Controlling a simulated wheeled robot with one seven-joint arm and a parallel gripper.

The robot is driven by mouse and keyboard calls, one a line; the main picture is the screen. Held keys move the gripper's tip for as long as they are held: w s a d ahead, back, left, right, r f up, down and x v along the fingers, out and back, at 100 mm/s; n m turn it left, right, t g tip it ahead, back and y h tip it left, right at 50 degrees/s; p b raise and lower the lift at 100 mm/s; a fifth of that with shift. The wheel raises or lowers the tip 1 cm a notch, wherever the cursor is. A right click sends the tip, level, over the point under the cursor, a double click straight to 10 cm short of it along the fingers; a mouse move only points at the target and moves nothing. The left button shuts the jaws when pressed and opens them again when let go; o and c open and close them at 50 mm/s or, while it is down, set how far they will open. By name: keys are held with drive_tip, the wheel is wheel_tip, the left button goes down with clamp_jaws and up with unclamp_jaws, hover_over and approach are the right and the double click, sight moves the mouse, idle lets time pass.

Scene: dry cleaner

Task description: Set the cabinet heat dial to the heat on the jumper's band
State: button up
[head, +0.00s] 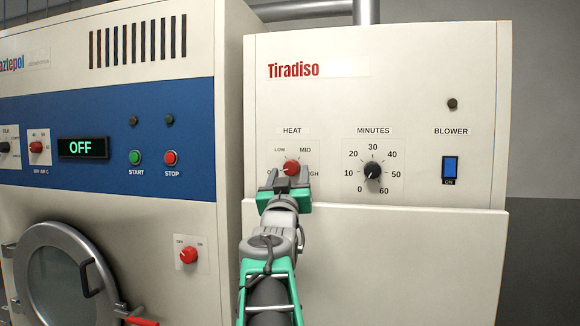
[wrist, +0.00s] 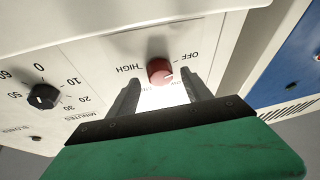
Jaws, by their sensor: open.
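The cabinet heat dial (head: 292,168) is a red knob on the cream Tiradiso cabinet (head: 400,95), under the label HEAT. LOW and MID show above it; my gripper partly hides HIGH and OFF in the head view. The wrist view shows the dial (wrist: 160,71) upside down, with OFF and HIGH readable. Its pale mark seems to lie on the OFF side, but I cannot tell the exact setting. My gripper (head: 289,178) is open in front of the dial, one finger to each side. I cannot tell whether they touch it. The jumper and its band are not in view.
Right of the heat dial are a black minutes dial (head: 372,170) and a blue blower switch (head: 449,169). At left stands another machine with an OFF display (head: 82,148), red knobs and a round door (head: 65,275). The cabinet's lower front (head: 400,260) juts out below the panel.

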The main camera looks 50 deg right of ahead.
drive_tip(key=shift+w+d+r, duration=0.25)
drive_tip(key=shift+w+d, duration=0.05)
drive_tip(key=shift+d, duration=0.25)
drive_tip(key=shift+c, duration=0.5)
clamp_jaws()
